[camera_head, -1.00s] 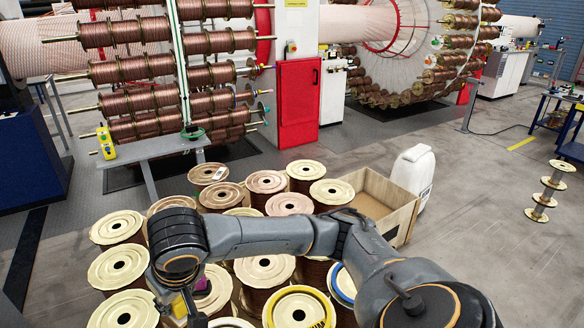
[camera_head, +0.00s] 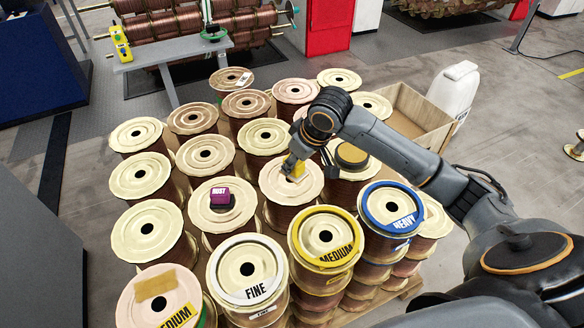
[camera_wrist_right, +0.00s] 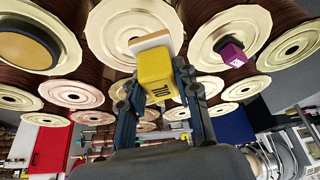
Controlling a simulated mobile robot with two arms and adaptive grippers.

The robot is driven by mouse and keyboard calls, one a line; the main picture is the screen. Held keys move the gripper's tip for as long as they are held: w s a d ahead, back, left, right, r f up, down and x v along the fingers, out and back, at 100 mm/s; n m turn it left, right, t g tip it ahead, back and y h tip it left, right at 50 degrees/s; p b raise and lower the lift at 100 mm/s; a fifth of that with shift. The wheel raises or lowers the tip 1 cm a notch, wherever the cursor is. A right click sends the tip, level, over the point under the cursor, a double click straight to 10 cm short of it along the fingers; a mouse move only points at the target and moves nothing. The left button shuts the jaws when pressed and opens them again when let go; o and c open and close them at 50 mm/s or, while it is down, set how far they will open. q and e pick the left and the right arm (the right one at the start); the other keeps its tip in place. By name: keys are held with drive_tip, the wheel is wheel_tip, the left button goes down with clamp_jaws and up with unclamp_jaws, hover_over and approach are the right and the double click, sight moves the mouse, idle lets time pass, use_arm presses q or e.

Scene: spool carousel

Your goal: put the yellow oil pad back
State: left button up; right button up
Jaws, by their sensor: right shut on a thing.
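The yellow oil pad (camera_wrist_right: 157,80) is a small yellow block with dark marks and a white pad face. My right gripper (camera_head: 296,160) is shut on it. In the head view the pad (camera_head: 294,169) shows small under the gripper, over a cream-topped spool (camera_head: 283,190); I cannot tell whether it touches that spool. In the right wrist view the two dark fingers of the gripper (camera_wrist_right: 158,92) flank the block, and the white face points at the spool top. My left gripper is not in view.
A purple block marked DUST (camera_head: 222,197) stands on the neighbouring spool. A round dark, tan-topped thing (camera_head: 351,155) sits on another spool. Ringed spools marked FINE (camera_head: 247,272), MEDIUM (camera_head: 325,238) and HEAVY (camera_head: 392,208) are in front. An open wooden crate (camera_head: 425,118) and white jug (camera_head: 454,92) stand behind right.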

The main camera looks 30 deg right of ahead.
drive_tip(key=w+f, duration=0.2)
drive_tip(key=w+d+f, duration=0.1)
drive_tip(key=w+f, duration=0.1)
drive_tip(key=w+d+f, duration=0.1)
drive_tip(key=w+f, duration=0.1)
drive_tip(key=shift+d+p, duration=0.2)
drive_tip(key=shift+p, duration=0.1)
drive_tip(key=shift+w+f, duration=0.1)
drive_tip(key=shift+f, duration=0.05)
drive_tip(key=shift+w+d+f, duration=0.2)
drive_tip(key=shift+w+f, duration=0.1)
drive_tip(key=shift+f, duration=0.1)
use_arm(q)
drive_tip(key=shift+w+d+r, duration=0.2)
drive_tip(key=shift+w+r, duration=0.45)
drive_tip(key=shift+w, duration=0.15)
use_arm(e)
drive_tip(key=shift+f, duration=1.45)
drive_tip(key=shift+s, duration=0.1)
drive_tip(key=o, duration=1)
drive_tip(key=shift+f, duration=0.15)
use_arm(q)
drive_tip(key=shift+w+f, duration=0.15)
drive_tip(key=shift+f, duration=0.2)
use_arm(e)
drive_tip(key=v, duration=1.2)
